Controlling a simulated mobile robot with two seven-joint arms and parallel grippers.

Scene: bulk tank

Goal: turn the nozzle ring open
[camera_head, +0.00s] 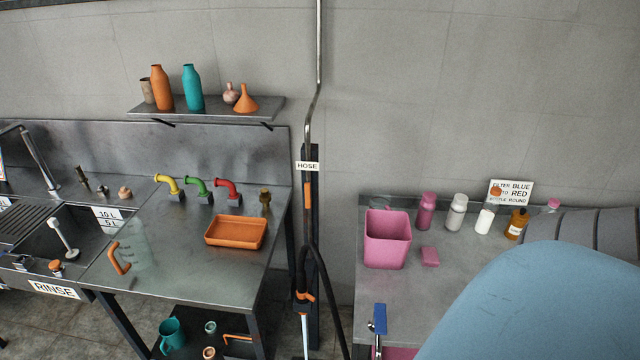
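A black hose (318,262) hangs on a dark upright post with a white sign reading HOSE (307,166). A small black and orange fitting, which looks like the nozzle (303,298), hangs low at the front of the post. Orange parts show on it, but I cannot tell which is the ring or how it is turned. A pale, thin straight shape runs down below it; I cannot tell what it is. Neither of my grippers shows. A large blue and grey part, likely my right arm, fills the lower right corner.
A steel table (170,275) with an orange tray (236,232) stands left of the post. A counter (380,299) with a pink bin (387,240) and several bottles stands right. A wall shelf (205,107) holds bottles. Floor shows between the tables.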

